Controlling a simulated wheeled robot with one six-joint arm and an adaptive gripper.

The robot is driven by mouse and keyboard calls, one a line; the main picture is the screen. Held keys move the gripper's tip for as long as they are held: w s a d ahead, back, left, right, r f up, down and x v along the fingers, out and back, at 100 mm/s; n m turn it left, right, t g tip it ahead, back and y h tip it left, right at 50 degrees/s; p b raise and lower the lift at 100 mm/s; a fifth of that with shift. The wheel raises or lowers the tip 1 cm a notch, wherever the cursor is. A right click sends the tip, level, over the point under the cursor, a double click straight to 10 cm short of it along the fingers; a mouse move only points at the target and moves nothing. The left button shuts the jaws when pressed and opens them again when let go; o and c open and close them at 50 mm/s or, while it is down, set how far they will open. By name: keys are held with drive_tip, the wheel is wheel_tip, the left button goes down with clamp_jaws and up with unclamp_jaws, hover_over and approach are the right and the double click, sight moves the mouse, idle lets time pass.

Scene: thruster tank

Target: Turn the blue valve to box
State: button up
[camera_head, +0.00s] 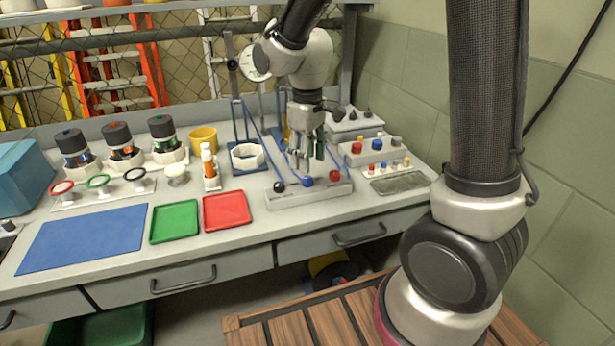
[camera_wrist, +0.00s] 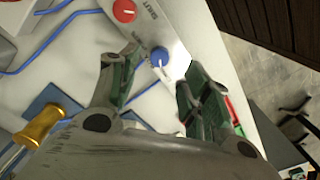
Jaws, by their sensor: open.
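The blue valve (camera_head: 307,182) is a small round knob on a pale block (camera_head: 290,198) on the bench, between a black knob (camera_head: 279,186) and a red knob (camera_head: 334,175). In the wrist view the blue valve (camera_wrist: 160,57) shows a white pointer mark, with printed labels beside it that I cannot read fully. My gripper (camera_head: 308,163) points down just above and behind the blue valve. In the wrist view my gripper (camera_wrist: 155,85) has its two green-padded fingers apart, with the blue valve beyond the gap. Nothing is held. The black knob is hidden in the wrist view.
A red tray (camera_head: 226,222) and a green tray (camera_head: 160,237) lie left of the valve block. A white hexagonal ring (camera_head: 247,156) on a blue stand and blue tubing are close to my gripper. A block with coloured knobs (camera_head: 377,144) stands at right. Drawers line the bench front.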

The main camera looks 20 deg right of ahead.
sight(308, 178)
wheel_tip(308, 178, down, 6)
drive_tip(key=shift+r, duration=0.1)
drive_tip(key=c, duration=1.1)
